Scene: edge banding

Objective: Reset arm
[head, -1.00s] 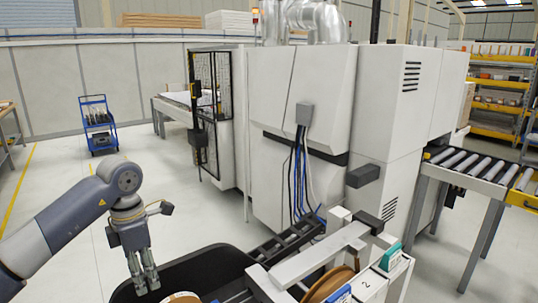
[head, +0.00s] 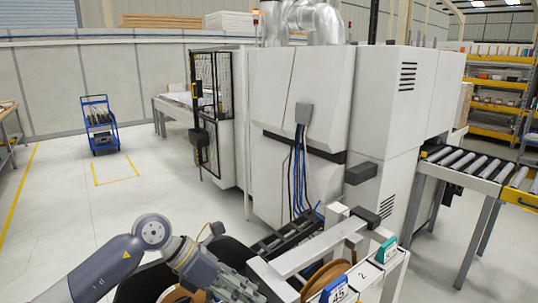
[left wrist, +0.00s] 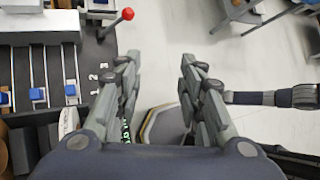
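My left arm comes in from the lower left in the head view. Its gripper (head: 240,290) points right and down, over the dark bin and close to the front of the banding machine's roll holder. In the left wrist view the two fingers of the left gripper (left wrist: 157,70) are spread apart, with only floor seen between their tips. Nothing is held. My right gripper is in neither view.
A dark bin (head: 128,290) holds brown rolls. Beside it is the roll holder (head: 290,262) with numbered labels. The large white machine (head: 295,90) stands behind; a roller conveyor (head: 470,165) is right. A blue cart (head: 100,125) stands on open floor at left.

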